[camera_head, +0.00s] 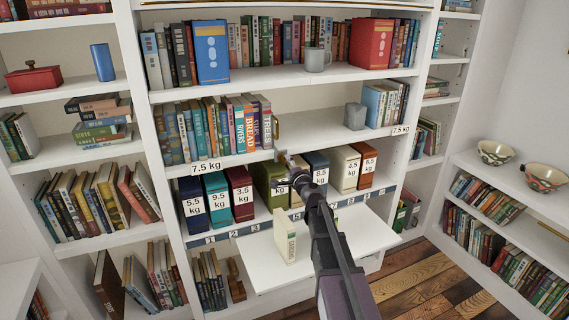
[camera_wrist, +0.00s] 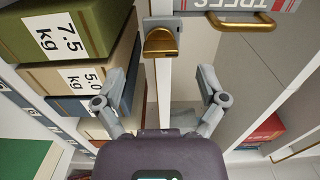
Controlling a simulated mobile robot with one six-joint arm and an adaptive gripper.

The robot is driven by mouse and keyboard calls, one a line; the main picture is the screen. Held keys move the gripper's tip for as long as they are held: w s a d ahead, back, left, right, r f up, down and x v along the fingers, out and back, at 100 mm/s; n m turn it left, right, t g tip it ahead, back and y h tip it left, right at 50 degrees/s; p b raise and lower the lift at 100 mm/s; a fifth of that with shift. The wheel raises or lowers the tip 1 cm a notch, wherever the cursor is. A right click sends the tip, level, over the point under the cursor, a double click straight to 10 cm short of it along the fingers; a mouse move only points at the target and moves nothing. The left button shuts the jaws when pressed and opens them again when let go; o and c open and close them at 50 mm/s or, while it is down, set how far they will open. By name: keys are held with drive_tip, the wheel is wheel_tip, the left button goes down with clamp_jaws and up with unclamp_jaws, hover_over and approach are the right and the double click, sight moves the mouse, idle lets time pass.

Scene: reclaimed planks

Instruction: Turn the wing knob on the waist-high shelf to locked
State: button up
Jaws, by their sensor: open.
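The brass wing knob (camera_wrist: 162,43) shows at the top middle of the wrist view, on a small grey plate at a white shelf edge. Its wing looks crosswise in that view; I cannot read any lock marking. My gripper (camera_wrist: 161,76) is open and empty, its two fingers spread either side of the white upright, with the knob just beyond the tips and apart from them. In the head view my gripper (camera_head: 290,166) reaches the front of the shelf above the row of weight boxes; the knob is not clear there.
An olive box (camera_wrist: 58,35) marked 7.5 kg and other boxes stand close to the left finger in the wrist view. A brass handle (camera_wrist: 243,21) sits right of the knob.

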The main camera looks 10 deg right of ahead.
drive_tip(key=s+d, duration=0.1)
drive_tip(key=s, duration=0.5)
drive_tip(key=shift+s, duration=0.25)
drive_tip(key=s+a+f+n+g+y+p, duration=0.4)
drive_tip(key=s+a+f+n+g+p, duration=0.15)
drive_tip(key=s+a+n+g, duration=0.6)
drive_tip(key=s+d+f+n+g+h+p, duration=0.1)
drive_tip(key=s+d+n+g+h+p, duration=0.1)
drive_tip(key=s, duration=0.6)
drive_tip(key=s+d+f+n+g+h+p, duration=0.1)
drive_tip(key=s+g+h, duration=0.3)
drive_tip(key=s, duration=0.4)
drive_tip(key=shift+s+d+f+n+h+p, duration=0.35)
drive_tip(key=shift+f+n+p, duration=0.2)
drive_tip(key=shift+f+n, duration=0.2)
drive_tip(key=shift+w, duration=0.1)
